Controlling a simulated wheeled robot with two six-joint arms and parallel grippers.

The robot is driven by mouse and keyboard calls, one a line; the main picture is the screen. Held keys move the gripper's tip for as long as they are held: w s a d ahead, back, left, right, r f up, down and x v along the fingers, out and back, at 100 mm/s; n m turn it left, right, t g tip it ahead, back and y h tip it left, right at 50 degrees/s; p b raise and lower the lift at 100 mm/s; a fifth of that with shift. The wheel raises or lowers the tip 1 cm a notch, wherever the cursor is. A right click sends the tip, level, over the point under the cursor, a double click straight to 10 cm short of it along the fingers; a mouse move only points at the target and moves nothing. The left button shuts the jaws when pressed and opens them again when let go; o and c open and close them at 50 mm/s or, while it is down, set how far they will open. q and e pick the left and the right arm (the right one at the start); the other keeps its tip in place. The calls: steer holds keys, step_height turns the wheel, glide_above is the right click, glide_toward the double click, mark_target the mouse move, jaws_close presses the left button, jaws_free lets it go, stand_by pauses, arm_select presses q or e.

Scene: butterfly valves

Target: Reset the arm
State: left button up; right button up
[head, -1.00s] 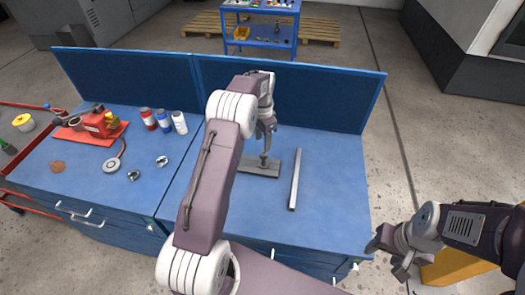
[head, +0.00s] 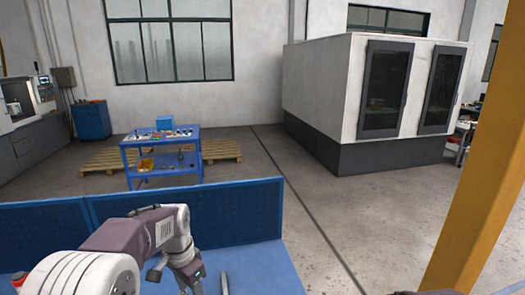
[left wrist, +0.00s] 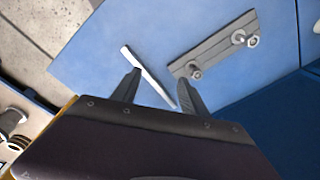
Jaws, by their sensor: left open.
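My left gripper (head: 191,282) is at the bottom of the head view, over the blue bench (head: 270,270). In the left wrist view its two fingers (left wrist: 159,90) are spread apart with nothing held between them. A pale narrow bar (left wrist: 148,75) lies on the bench beyond the fingertips; its end also shows in the head view (head: 224,284). A grey plate (left wrist: 212,46) with metal fittings on it (left wrist: 239,37) lies beside the bar. My right gripper's fingers do not show in the current views.
A blue back panel (head: 235,212) rises behind the bench. Further back are a blue cart (head: 162,160) with small parts, wooden pallets (head: 222,150) and a large white machine (head: 325,95). A yellow post (head: 470,190) stands at right. Open floor (head: 370,215) lies right of the bench.

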arm_select(q)
steer(key=s+f+n, duration=0.3)
steer(key=s+f, duration=0.2)
steer(key=s, duration=0.2)
steer(key=s+d+f+n, duration=0.1)
steer(key=s+f+n, duration=0.3)
steer(key=s, duration=0.4)
steer(key=shift+s+d+f+n+b, duration=0.25)
steer(key=shift+f+n+b, duration=0.05)
steer(key=shift+f, duration=0.05)
steer(key=shift+s, duration=0.1)
stand_by(0.4)
